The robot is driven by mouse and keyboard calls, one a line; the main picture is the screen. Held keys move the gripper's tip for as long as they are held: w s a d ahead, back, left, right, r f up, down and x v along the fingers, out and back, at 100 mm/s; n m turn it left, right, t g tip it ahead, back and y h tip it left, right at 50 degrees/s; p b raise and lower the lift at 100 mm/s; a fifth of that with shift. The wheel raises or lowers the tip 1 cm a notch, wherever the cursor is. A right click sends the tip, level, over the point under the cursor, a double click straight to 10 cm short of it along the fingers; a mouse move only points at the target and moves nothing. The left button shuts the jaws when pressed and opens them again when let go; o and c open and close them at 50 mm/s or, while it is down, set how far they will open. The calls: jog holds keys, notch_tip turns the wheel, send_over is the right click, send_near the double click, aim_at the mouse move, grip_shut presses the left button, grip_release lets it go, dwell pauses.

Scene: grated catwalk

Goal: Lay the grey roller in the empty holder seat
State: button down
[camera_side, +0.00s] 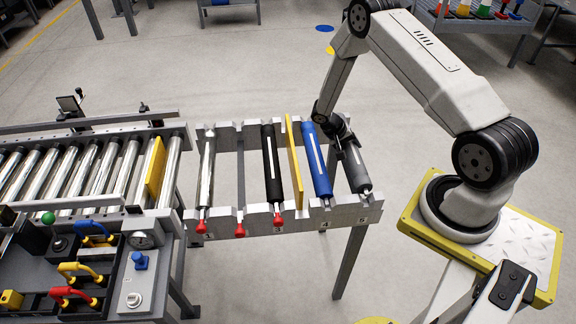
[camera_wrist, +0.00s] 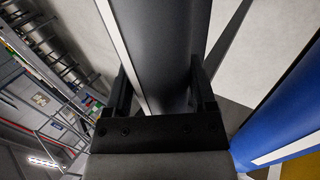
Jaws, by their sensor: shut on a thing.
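The grey roller (camera_side: 355,166), with a white stripe, lies along the right end of the holder rack (camera_side: 346,212), at the place marked 5. Its near end is at the front rail; I cannot tell whether it rests in the notch or is just above it. My gripper (camera_side: 338,127) is shut on the roller near its far end. In the wrist view my jaws (camera_wrist: 160,88) stand on both sides of the grey roller (camera_wrist: 165,45).
The rack also holds a chrome roller (camera_side: 206,170), a black roller (camera_side: 272,165) and a blue roller (camera_side: 317,160). A yellow plate (camera_side: 295,160) stands between black and blue. The blue roller (camera_wrist: 285,110) is close beside my gripper. A roller conveyor (camera_side: 90,170) adjoins at left.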

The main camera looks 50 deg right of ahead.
jog(key=shift+f, duration=0.2)
jog(key=shift+f, duration=0.35)
jog(key=shift+f, duration=0.65)
grip_release()
dwell(0.4)
jog(key=shift+r, duration=4)
jog(key=shift+a, duration=0.1)
